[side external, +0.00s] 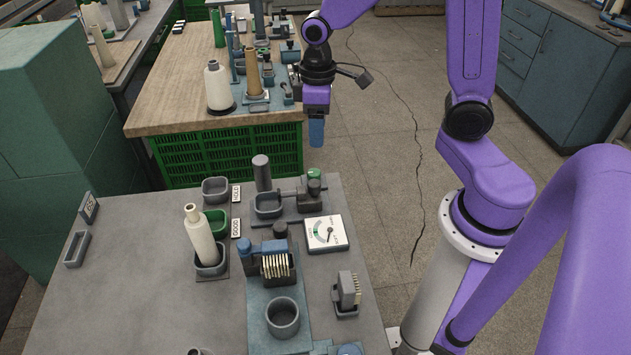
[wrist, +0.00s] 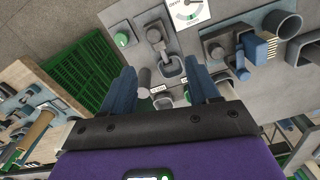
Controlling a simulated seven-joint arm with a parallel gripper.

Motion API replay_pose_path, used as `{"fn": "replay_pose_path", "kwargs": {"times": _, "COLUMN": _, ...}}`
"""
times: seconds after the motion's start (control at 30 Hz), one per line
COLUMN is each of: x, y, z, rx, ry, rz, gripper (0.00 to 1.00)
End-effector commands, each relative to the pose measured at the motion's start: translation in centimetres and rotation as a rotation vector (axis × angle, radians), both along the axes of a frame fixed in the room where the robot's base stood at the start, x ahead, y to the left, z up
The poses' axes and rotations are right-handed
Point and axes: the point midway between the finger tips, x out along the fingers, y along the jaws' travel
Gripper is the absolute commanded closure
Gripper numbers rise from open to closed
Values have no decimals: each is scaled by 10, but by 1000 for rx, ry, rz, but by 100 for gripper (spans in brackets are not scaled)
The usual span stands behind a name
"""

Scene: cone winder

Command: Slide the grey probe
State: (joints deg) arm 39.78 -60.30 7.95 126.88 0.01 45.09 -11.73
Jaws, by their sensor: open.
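My gripper (side external: 316,132) hangs over the back edge of the grey bench, its blue fingers pointing down, apart and empty. In the wrist view the open fingers (wrist: 161,88) frame part of the bench. A dark grey upright cylinder (side external: 262,172) stands at the bench's back edge; it shows in the wrist view (wrist: 145,78) between the fingers. I cannot tell which grey part is the probe. My gripper touches none of them.
A dial gauge (side external: 326,233) lies right of the grey parts. Grey trays (side external: 215,187), a green tray (side external: 217,222) and a cream cone (side external: 199,236) stand left. A blue fixture (side external: 276,264) with pale plates is in front. Behind is a green crate (side external: 225,155) beneath a wooden bench.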

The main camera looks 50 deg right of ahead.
Motion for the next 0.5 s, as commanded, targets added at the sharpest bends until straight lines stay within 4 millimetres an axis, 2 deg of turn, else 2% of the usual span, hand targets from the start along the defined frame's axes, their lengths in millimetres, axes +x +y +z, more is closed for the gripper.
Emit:
{"fn": "replay_pose_path", "kwargs": {"times": 0.1, "x": 11, "y": -8, "z": -4, "rx": 0, "ry": 1, "rz": -33, "gripper": 40}}
{"fn": "replay_pose_path", "kwargs": {"times": 0.27, "x": 13, "y": -11, "z": -11, "rx": -2, "ry": 5, "rz": -40, "gripper": 40}}
{"fn": "replay_pose_path", "kwargs": {"times": 0.5, "x": 12, "y": -11, "z": -44, "rx": -3, "ry": 8, "rz": -39, "gripper": 40}}
